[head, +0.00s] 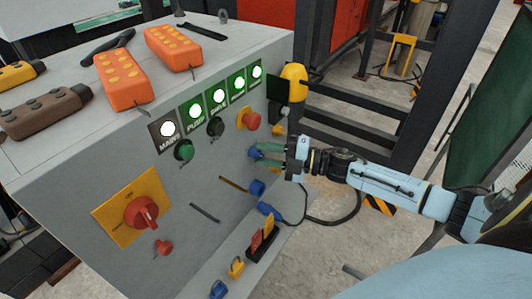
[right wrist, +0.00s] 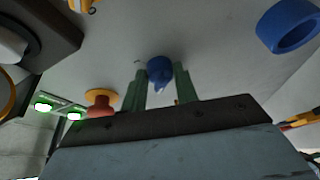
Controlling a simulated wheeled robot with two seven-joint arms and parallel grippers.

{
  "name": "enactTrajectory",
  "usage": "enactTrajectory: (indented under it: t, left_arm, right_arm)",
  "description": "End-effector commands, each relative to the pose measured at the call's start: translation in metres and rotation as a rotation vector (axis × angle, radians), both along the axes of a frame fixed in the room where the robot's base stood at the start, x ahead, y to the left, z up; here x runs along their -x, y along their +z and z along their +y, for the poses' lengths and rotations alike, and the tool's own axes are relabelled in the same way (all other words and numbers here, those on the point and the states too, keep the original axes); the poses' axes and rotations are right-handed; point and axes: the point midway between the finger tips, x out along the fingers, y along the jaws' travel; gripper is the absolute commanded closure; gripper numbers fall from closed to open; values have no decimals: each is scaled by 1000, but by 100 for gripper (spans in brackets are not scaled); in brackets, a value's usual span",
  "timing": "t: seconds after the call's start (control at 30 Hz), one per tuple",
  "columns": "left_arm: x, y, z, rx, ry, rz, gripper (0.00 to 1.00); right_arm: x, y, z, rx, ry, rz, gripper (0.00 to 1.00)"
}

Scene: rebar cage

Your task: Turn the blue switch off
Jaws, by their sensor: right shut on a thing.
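The blue switch (head: 253,153) is a small round knob on the front of the grey control cabinet (head: 130,165), below the red mushroom button (head: 251,121). My right gripper (head: 262,152) reaches it from the right, with its green fingers at the knob. In the right wrist view, the blue switch (right wrist: 160,70) sits between the two green fingers of the gripper (right wrist: 160,84), which is shut on it. My left gripper is not in view.
Lit lamps (head: 218,96) line the panel above a green knob (head: 183,151) and a black knob (head: 215,129). A red rotary switch (head: 141,212) is at lower left. Orange remotes (head: 172,47) lie on top of the cabinet.

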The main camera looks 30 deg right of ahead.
Motion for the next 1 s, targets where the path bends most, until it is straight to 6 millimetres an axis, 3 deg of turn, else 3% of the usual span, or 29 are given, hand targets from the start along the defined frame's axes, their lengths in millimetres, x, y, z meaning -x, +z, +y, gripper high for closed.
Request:
enactTrajectory:
  t: [0.37,0.4,0.53,0.83,1.0]
  left_arm:
    - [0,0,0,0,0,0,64]
    - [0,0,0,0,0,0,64]
    - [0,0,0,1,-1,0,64]
    - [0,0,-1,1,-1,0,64]
    - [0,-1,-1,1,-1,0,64]
  right_arm:
    - [0,-1,0,6,1,-2,93]
    - [0,-1,0,6,1,-2,67]
    - [0,-1,0,6,1,-2,50]
    - [1,0,-1,4,0,-1,49]
    - [11,-2,-11,4,0,2,49]
